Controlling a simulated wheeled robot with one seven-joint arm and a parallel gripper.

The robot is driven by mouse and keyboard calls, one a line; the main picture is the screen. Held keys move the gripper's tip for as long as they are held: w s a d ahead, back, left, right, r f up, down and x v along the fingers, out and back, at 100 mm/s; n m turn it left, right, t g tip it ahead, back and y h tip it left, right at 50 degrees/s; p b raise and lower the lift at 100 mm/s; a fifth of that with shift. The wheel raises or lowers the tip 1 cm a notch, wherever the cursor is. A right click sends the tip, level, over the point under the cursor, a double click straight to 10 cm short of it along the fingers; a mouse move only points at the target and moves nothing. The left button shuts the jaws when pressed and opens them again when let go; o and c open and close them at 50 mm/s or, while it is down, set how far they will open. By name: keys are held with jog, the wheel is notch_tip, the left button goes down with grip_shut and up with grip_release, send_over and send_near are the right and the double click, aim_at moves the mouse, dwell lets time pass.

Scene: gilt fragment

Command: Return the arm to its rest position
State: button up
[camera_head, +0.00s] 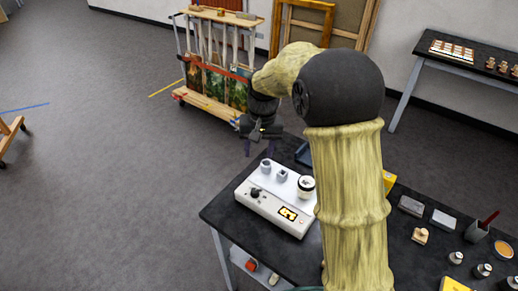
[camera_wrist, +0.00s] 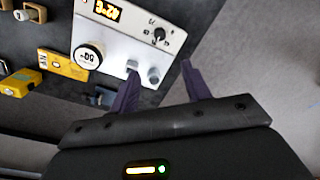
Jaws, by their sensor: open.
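My gripper (camera_head: 260,146) hangs in the air at the end of my arm, just beyond the far left part of the black table (camera_head: 225,209). In the wrist view my gripper (camera_wrist: 160,84) has its two dark purple fingers spread apart, with nothing held between them. My yellow, cloth-covered arm rises over the table and bends toward the far side, hiding part of the tabletop. Below and near the gripper stands a white device (camera_head: 272,212) with a dial and a lit display. It also shows in the wrist view (camera_wrist: 130,45).
A white-lidded jar (camera_head: 306,188) and small grey cups stand on the device. Tins, a wooden stamp (camera_head: 420,235) and a brush pot (camera_head: 476,232) lie right of my arm. A wheeled painting rack (camera_head: 212,85) stands behind. The floor at left is mostly free.

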jog(key=s+d+f+t, duration=0.1)
jog(key=s+d, duration=0.6)
jog(key=s, duration=0.2)
jog(key=s+d+f+t, duration=0.1)
jog(key=s+d+f, duration=0.1)
jog(key=s+d, duration=0.4)
jog(key=s, duration=0.4)
jog(key=shift+s+d+t+h, duration=0.15)
jog(key=shift+d+t+h, duration=0.15)
jog(key=shift+d+h, duration=0.1)
jog(key=shift+f, duration=0.1)
jog(key=shift+d+m, duration=0.3)
jog(key=shift+d, duration=0.15)
